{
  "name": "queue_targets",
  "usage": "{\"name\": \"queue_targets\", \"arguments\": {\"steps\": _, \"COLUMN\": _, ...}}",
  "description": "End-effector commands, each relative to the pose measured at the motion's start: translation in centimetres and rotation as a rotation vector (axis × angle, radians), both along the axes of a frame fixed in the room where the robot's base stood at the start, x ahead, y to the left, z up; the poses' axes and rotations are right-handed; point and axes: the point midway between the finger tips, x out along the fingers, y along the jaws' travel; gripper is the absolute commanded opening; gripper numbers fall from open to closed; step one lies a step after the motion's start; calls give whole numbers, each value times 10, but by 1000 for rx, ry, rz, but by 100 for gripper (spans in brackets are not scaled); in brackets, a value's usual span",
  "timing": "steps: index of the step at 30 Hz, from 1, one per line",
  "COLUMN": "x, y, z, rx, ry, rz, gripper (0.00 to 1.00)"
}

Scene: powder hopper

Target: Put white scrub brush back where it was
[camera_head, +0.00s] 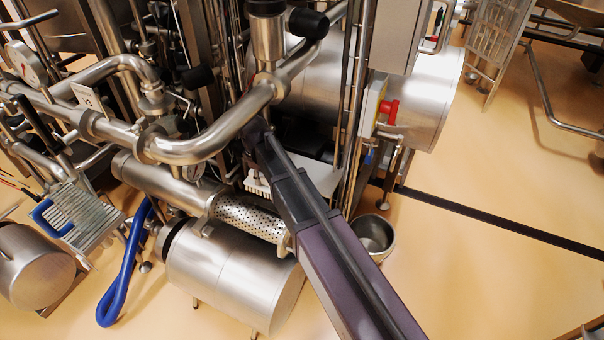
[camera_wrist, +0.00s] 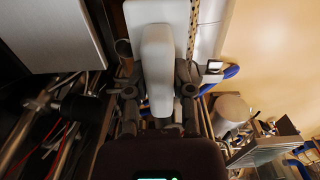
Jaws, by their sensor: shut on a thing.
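The white scrub brush (camera_wrist: 158,60) is in the wrist view, its long pale handle pointing down between the two dark fingers of my gripper (camera_wrist: 158,92). The fingers are shut on the handle from both sides. A wider white surface (camera_wrist: 155,11) lies behind the handle's upper end; I cannot tell whether it is the brush's head or a plate under it. In the head view, a white bristled piece (camera_head: 257,187) shows left of my arm, beside a flat white plate (camera_head: 318,173). My gripper is hidden there behind my arm and the pipes.
Steel pipes (camera_head: 190,150) and upright rods crowd the space around my arm. A perforated cylinder (camera_head: 250,217) and a large steel drum (camera_head: 235,275) lie below left. A steel bucket (camera_head: 374,235) stands on the floor. A blue hose (camera_head: 123,285) hangs at left. The floor at right is open.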

Motion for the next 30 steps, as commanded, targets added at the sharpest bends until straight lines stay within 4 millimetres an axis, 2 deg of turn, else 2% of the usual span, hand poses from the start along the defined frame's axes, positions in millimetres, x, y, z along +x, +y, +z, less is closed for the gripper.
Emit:
{"name": "queue_targets", "arguments": {"steps": 1, "x": -7, "y": -19, "z": 5, "rx": 0, "ry": 0, "rz": -5, "gripper": 0}}
{"name": "queue_targets", "arguments": {"steps": 6, "x": -20, "y": -71, "z": 14, "rx": 0, "ry": 0, "rz": -5, "gripper": 0}}
{"name": "queue_targets", "arguments": {"steps": 12, "x": -37, "y": -126, "z": 23, "rx": 0, "ry": 0, "rz": -4, "gripper": 0}}
{"name": "queue_targets", "arguments": {"steps": 15, "x": -45, "y": -145, "z": 27, "rx": 0, "ry": 0, "rz": -3, "gripper": 0}}
{"name": "queue_targets", "arguments": {"steps": 21, "x": -54, "y": -168, "z": 30, "rx": 0, "ry": 0, "rz": -2, "gripper": 0}}
{"name": "queue_targets", "arguments": {"steps": 30, "x": -55, "y": -172, "z": 30, "rx": 0, "ry": 0, "rz": 0, "gripper": 0}}
